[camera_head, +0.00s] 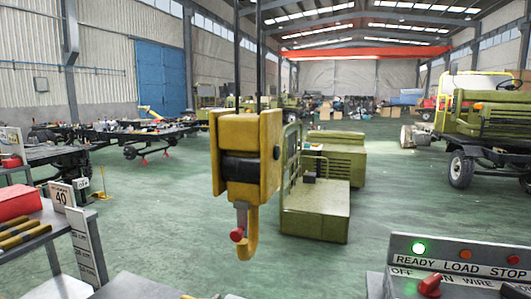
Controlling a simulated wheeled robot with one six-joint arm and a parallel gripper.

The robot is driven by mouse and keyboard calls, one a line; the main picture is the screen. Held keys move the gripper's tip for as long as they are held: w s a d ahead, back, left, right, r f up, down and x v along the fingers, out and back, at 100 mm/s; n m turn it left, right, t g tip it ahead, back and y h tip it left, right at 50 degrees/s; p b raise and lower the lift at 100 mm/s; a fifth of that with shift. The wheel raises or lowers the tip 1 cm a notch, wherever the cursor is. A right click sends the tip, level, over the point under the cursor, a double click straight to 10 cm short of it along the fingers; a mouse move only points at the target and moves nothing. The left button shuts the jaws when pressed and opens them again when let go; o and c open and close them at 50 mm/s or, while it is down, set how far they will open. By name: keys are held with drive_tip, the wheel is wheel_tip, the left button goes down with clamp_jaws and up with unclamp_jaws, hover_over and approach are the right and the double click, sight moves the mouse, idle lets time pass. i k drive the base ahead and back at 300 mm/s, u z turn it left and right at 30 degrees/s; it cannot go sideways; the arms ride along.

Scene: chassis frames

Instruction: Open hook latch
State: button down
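A yellow crane hook block (240,165) hangs from dark cables in the centre of the head view. Below it hangs a yellow hook (246,238), its curve opening to the left. A grey latch piece (241,214) with a red round tip (237,234) spans from the block's underside down toward the hook's tip. The latch appears to lie across the hook's mouth, but the gap is too small to tell for sure. My gripper is not in view.
A grey bench (40,240) with a red box (14,203) is at the left. A green cart (315,208) stands behind the hook. Green floor around the hook is open.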

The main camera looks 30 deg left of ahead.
sight(237, 234)
drive_tip(key=z, duration=0.3)
drive_tip(key=k, duration=1.65)
drive_tip(key=u, duration=0.9)
drive_tip(key=i, duration=1.65)
